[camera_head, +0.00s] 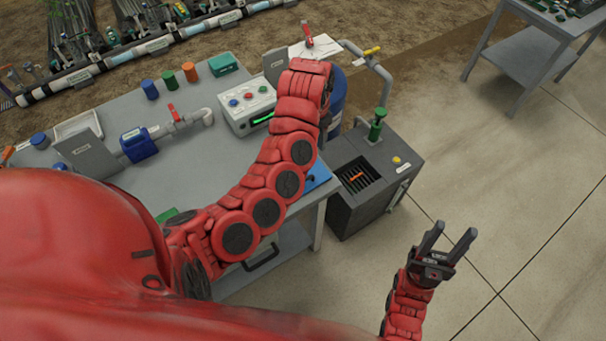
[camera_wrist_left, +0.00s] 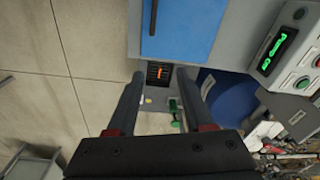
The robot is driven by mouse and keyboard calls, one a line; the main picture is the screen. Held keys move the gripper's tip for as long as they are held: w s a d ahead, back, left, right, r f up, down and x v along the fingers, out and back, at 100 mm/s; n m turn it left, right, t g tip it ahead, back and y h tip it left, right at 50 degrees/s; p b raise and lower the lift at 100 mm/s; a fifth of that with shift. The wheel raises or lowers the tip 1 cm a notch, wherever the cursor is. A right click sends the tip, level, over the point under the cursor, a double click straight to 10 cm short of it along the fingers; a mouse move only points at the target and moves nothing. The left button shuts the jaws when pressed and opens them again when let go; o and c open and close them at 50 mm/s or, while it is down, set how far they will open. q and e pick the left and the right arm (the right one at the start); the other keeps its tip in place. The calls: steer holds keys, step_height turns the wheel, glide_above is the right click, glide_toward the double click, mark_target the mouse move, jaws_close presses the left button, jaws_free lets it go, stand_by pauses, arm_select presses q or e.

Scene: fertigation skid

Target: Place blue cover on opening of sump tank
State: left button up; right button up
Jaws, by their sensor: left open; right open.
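The blue cover (camera_head: 318,174) lies flat at the right edge of the grey table, mostly hidden by my left arm in the head view. In the left wrist view it is a blue panel (camera_wrist_left: 180,28) beyond the fingertips. The sump tank (camera_head: 384,190) is a dark grey box on the floor right of the table. Its slotted opening (camera_head: 357,178) is uncovered, with something orange in it. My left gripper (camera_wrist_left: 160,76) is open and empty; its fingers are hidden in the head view. My right gripper (camera_head: 452,236) is open and empty over the floor, right of the tank.
A green-handled valve (camera_head: 376,127) and pipe rise behind the opening. The control box (camera_head: 246,104), blue pump (camera_head: 138,145) and several coloured caps are on the table (camera_head: 215,160).

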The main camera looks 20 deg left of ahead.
mark_target(313, 175)
arm_select(q)
steer(key=shift+g, duration=0.5)
steer(key=f+b, duration=0.1)
steer(key=f, duration=0.2)
steer(key=s+f+b, duration=0.1)
steer(key=f, duration=0.3)
steer(key=f+b, duration=0.1)
steer(key=f, duration=0.3)
steer(key=shift+s+f+b, duration=0.1)
steer(key=shift+s+b, duration=0.25)
steer(key=shift+s, duration=0.05)
steer(key=shift+f+p, duration=0.35)
steer(key=shift+p, duration=0.1)
steer(key=f, duration=0.1)
steer(key=f+p, duration=0.1)
steer(key=f, duration=0.1)
steer(key=shift+s+d, duration=0.1)
steer(key=shift+d, duration=0.1)
steer(key=shift+f+p, duration=0.4)
steer(key=shift+f, duration=0.45)
jaws_close()
